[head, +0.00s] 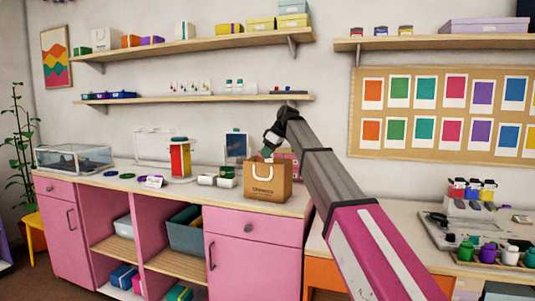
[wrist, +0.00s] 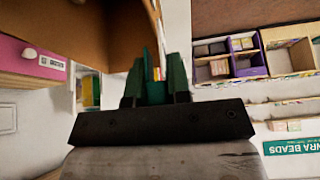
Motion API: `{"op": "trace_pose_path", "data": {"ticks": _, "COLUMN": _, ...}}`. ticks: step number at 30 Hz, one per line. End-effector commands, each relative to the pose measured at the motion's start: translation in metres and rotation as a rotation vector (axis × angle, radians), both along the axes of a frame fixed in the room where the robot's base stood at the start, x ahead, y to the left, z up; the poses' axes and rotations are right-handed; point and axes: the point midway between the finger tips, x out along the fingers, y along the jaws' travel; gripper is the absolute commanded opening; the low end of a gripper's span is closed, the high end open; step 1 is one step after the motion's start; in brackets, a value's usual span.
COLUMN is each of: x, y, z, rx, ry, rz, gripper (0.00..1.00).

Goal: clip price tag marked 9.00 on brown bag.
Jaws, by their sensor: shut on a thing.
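In the wrist view a large brown surface, which looks like the bag (wrist: 108,28), fills the upper left, very close to the fingers. My gripper (head: 268,153) is at the bag's top, just behind the handle as seen from the head. In the wrist view my gripper (wrist: 155,85) is shut on a small teal piece, seemingly the price tag (wrist: 153,64), seen nearly edge-on. Its marking cannot be read. Whether it touches the bag's rim cannot be told.
White rolls (head: 216,180) lie left of the bag, and a red and yellow box (head: 180,158) stands farther left. A pink box (head: 290,160) is behind the bag. A small white card (head: 154,182) stands on the counter (head: 225,196). A shelf (head: 195,99) runs above.

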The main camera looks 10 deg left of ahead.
Motion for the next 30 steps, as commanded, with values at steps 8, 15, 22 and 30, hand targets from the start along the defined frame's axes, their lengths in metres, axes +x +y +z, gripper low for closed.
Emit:
{"op": "trace_pose_path", "data": {"ticks": 8, "x": 0.0, "y": 0.0, "z": -0.006, "rx": 0.0, "ry": 0.0, "rz": 0.0, "gripper": 0.0}}
{"op": "trace_pose_path", "data": {"ticks": 15, "x": 0.0, "y": 0.0, "z": -0.011, "rx": 0.0, "ry": 0.0, "rz": 0.0, "gripper": 0.0}}
{"op": "trace_pose_path", "data": {"ticks": 22, "x": 0.0, "y": 0.0, "z": -0.016, "rx": 0.0, "ry": 0.0, "rz": 0.0, "gripper": 0.0}}
{"op": "trace_pose_path", "data": {"ticks": 30, "x": 0.0, "y": 0.0, "z": -0.022, "rx": 0.0, "ry": 0.0, "rz": 0.0, "gripper": 0.0}}
